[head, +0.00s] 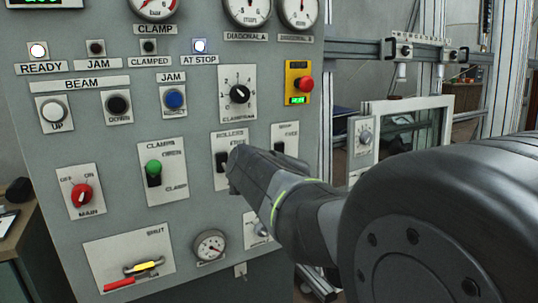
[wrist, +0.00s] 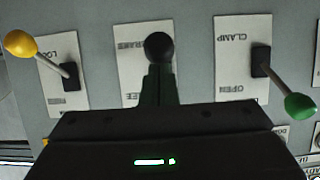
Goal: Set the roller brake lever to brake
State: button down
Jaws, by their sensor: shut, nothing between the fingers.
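The roller lever's plate (wrist: 138,36) is in the middle of the wrist view, which shows the panel upside down. Its partly covered labels appear to read BRAKE at the picture's top and FREE at the bottom. The lever's black knob (wrist: 158,46) lies at the BRAKE-label end, just beyond my fingertips. My fingers hide the pivot and most of the shaft. My gripper (wrist: 159,70) is shut and empty, close to or touching the knob; I cannot tell which. In the head view my gripper (head: 232,170) is in front of the ROLLERS plate (head: 230,137) and covers its lower part.
The green-knobbed clamp lever (wrist: 300,106) and a yellow-knobbed lever (wrist: 20,44) stick out on either side of my gripper.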

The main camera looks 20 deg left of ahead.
jog(key=shift+f+b, duration=0.5)
jog(key=shift+b, duration=0.25)
jog(key=shift+r, duration=0.1)
jog(key=shift+r+p, duration=0.6)
jog(key=shift+r, duration=0.1)
jog(key=shift+r, duration=0.1)
